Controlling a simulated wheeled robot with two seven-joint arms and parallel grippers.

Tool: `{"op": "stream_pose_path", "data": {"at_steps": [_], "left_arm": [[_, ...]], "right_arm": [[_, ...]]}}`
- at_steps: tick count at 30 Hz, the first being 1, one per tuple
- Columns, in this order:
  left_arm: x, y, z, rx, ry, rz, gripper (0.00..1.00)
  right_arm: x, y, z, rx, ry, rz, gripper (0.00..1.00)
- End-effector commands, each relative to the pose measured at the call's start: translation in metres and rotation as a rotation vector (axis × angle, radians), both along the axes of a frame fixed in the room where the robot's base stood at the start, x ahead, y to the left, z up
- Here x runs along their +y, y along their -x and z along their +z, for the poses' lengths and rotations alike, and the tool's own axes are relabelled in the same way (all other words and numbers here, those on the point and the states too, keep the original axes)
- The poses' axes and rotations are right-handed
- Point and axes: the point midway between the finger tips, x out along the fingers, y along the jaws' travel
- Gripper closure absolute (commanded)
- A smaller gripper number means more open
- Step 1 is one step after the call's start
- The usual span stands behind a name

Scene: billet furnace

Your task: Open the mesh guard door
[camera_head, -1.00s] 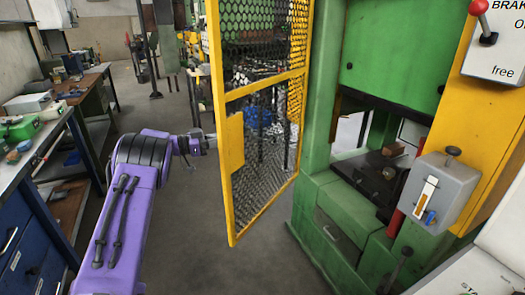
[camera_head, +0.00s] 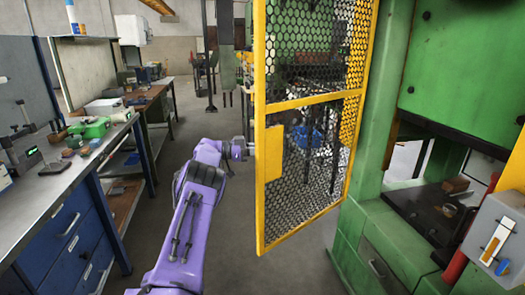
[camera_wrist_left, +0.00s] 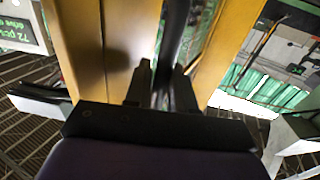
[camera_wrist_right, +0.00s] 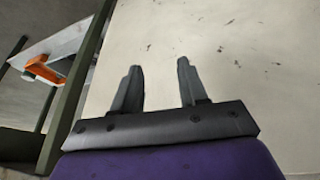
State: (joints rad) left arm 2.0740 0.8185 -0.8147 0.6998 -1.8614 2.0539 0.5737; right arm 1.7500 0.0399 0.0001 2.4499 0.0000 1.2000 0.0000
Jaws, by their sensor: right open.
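The mesh guard door (camera_head: 270,185) has a yellow frame with dark mesh and stands at an angle out from the green press. A yellow plate (camera_head: 274,152) sits on its free edge. My left gripper (camera_head: 250,148) is at that edge, beside the plate. In the left wrist view my left gripper (camera_wrist_left: 161,80) has its fingers close on either side of a dark upright bar (camera_wrist_left: 174,35), which looks like the door's handle; contact is partly hidden. My right gripper (camera_wrist_right: 158,68) is open and empty over a pale surface, seen only in the right wrist view.
The green press (camera_head: 455,70) stands right of the door, with a grey control box (camera_head: 497,230) at far right. A workbench with blue drawers (camera_head: 65,230) runs along the left. Grey floor (camera_head: 135,220) lies free between bench and door.

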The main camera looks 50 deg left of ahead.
Motion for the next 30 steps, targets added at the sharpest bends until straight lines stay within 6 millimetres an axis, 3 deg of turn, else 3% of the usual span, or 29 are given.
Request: {"op": "stream_pose_path", "data": {"at_steps": [11, 22, 30], "left_arm": [[0.003, 0.006, 0.001, 0.001, -0.003, 0.001, 0.63], [0.041, 0.075, 0.001, 0.0, -0.002, -0.001, 0.63], [0.049, 0.09, 0.001, -0.001, -0.003, -0.004, 0.63]], "right_arm": [[0.0, 0.0, 0.003, 0.0, 0.0, 0.0, 0.57], [0.0, 0.0, 0.015, 0.0, 0.0, 0.0, 0.57], [0.0, 0.0, 0.016, 0.0, 0.0, 0.0, 0.57]]}}
